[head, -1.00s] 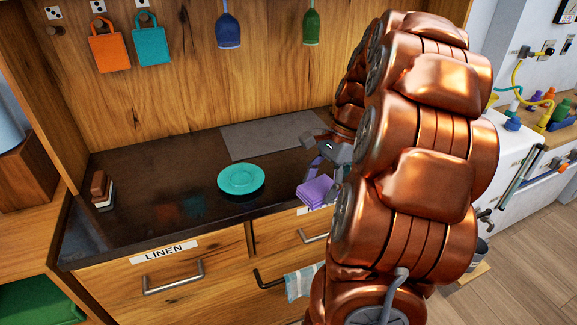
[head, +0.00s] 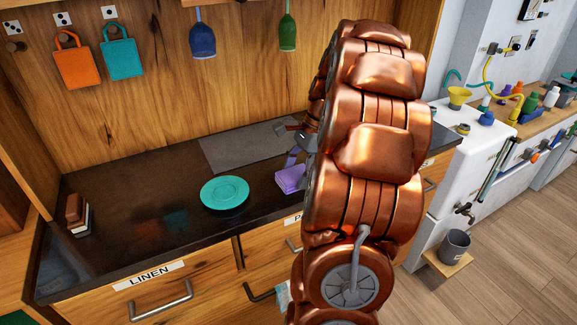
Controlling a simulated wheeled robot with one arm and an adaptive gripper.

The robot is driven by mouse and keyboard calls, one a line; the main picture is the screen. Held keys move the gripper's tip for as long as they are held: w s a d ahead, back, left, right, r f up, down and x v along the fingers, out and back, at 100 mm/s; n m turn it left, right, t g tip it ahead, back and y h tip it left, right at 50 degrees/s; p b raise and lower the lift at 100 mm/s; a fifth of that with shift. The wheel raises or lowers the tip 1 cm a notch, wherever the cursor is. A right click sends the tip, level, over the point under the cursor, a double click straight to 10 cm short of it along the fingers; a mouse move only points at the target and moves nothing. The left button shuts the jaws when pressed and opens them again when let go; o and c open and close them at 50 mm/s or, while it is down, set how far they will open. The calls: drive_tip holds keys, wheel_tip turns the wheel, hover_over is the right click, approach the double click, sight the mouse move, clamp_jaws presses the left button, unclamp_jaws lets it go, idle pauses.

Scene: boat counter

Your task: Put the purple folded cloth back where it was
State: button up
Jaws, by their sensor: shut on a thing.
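The purple folded cloth (head: 290,179) shows at the right part of the dark counter, just left of my copper arm. My gripper (head: 296,160) is shut on the cloth, and the arm hides part of the gripper and the cloth's right side. I cannot tell whether the cloth touches the counter or hangs a little above it. A drawer front labelled LINEN (head: 156,274) is closed below the counter's left part.
A teal plate (head: 225,192) stands left of the cloth. A grey mat (head: 245,147) lies behind. Stacked small blocks (head: 78,214) stand at the counter's left end. The counter's left middle is clear.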

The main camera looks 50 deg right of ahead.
sight(289, 169)
drive_tip(key=w+d, duration=0.1)
drive_tip(key=w+d+p, duration=0.1)
drive_tip(key=w, duration=0.1)
drive_tip(key=w+d, duration=0.1)
drive_tip(key=w, duration=0.1)
drive_tip(key=shift+w+d+f, duration=0.15)
drive_tip(key=shift+w+f, duration=0.1)
drive_tip(key=shift+f, duration=0.05)
drive_tip(key=shift+w+d, duration=0.1)
drive_tip(key=shift+w, duration=0.1)
drive_tip(key=shift+f+p, duration=0.85)
drive_tip(key=shift+f, duration=0.95)
drive_tip(key=shift+f, duration=0.15)
drive_tip(key=o, duration=1.1)
drive_tip(key=b+v, duration=0.2)
drive_tip(key=v, duration=1)
drive_tip(key=shift+b, duration=0.35)
